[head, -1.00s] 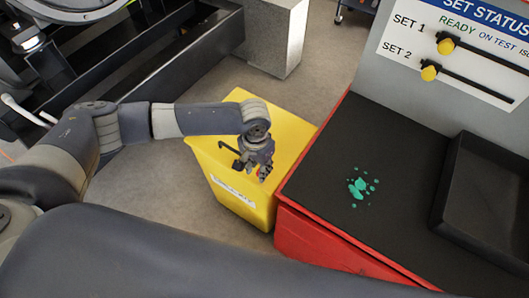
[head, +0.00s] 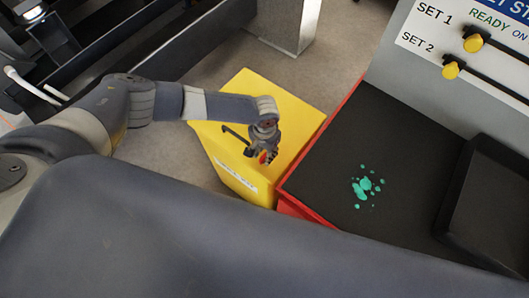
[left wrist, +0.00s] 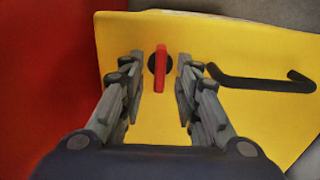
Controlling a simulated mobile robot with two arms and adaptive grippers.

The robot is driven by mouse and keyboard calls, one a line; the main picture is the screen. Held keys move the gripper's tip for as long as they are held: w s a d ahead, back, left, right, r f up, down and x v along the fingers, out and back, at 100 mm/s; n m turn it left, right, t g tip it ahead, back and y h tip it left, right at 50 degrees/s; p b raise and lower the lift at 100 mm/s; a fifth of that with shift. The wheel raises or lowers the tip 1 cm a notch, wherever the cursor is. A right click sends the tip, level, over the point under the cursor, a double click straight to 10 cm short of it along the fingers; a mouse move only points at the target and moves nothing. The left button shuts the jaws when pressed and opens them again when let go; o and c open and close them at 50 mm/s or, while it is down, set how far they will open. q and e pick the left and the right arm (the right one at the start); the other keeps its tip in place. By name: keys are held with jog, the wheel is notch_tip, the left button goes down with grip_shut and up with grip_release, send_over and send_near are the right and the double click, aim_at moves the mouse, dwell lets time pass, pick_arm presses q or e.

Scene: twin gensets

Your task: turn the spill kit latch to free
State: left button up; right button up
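The yellow spill kit box (head: 290,100) stands on the floor beside the red cabinet. Its red latch handle (left wrist: 160,68) sits on a dark round base on the box's yellow face; in the left wrist view it points straight up and down. My left gripper (head: 262,160) is over the box, and in the left wrist view its fingers (left wrist: 158,88) are spread, one on each side of the red latch with gaps between. A bit of red also shows at the fingertips in the head view. My right gripper is out of view.
A black bent handle (left wrist: 262,82) sticks out of the box near the latch. The red cabinet with a black top (head: 330,150) stands close on the right, with a green spill (head: 364,185) and a black tray (head: 490,200). Grey floor (head: 165,150) shows left of the box.

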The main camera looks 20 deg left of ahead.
pick_arm(q)
jog(key=shift+f, duration=0.45)
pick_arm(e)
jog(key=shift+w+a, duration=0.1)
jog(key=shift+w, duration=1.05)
pick_arm(q)
grip_shut()
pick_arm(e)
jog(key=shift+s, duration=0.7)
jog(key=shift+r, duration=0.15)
